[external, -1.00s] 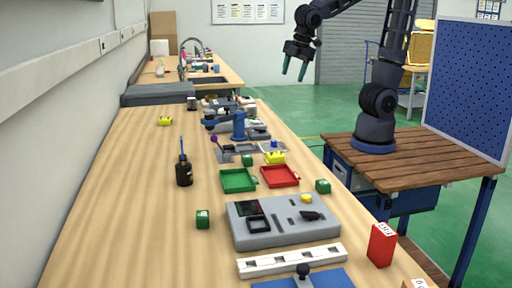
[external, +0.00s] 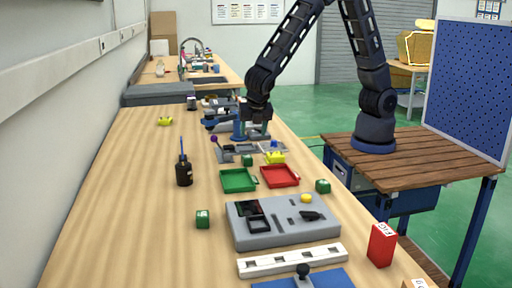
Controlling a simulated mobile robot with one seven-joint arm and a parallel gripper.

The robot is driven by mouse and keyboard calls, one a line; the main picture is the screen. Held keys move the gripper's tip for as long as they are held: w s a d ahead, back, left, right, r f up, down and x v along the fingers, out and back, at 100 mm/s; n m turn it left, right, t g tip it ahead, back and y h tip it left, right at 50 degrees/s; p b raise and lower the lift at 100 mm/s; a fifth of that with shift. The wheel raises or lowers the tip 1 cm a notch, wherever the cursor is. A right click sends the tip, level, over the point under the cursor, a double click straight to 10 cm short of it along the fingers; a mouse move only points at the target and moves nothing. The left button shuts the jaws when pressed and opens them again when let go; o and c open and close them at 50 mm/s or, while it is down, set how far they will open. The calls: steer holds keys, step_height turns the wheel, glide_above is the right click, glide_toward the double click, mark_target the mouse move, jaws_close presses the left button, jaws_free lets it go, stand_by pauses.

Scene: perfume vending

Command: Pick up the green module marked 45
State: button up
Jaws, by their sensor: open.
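Three small green modules with pale markings show on the long wooden bench: one near the front left (external: 202,219), one right of the red tray (external: 322,186), and one behind the green tray (external: 247,160). The markings are too small to read, so I cannot tell which one is 45. My gripper (external: 257,122) is open and points down over the back part of the bench, in front of or above the blue device. It is nearest in the picture to the module behind the green tray, and apart from it. Its fingertips are hard to make out.
A green tray (external: 238,180) and a red tray (external: 280,176) lie mid-bench, with a grey panel device (external: 283,232) in front. A black bottle (external: 184,172) stands left. A blue device (external: 238,128) stands close to my gripper. The left side of the bench is mostly clear.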

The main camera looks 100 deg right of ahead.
steer(key=f, duration=0.2)
steer(key=n, duration=0.1)
glide_above(247, 157)
steer(key=a, duration=0.2)
steer(key=f, duration=0.5)
steer(key=shift+s, duration=0.35)
steer(key=shift+w+x, duration=0.2)
steer(key=shift+x, duration=2.5)
steer(key=shift+c, duration=0.5)
steer(key=c, duration=1)
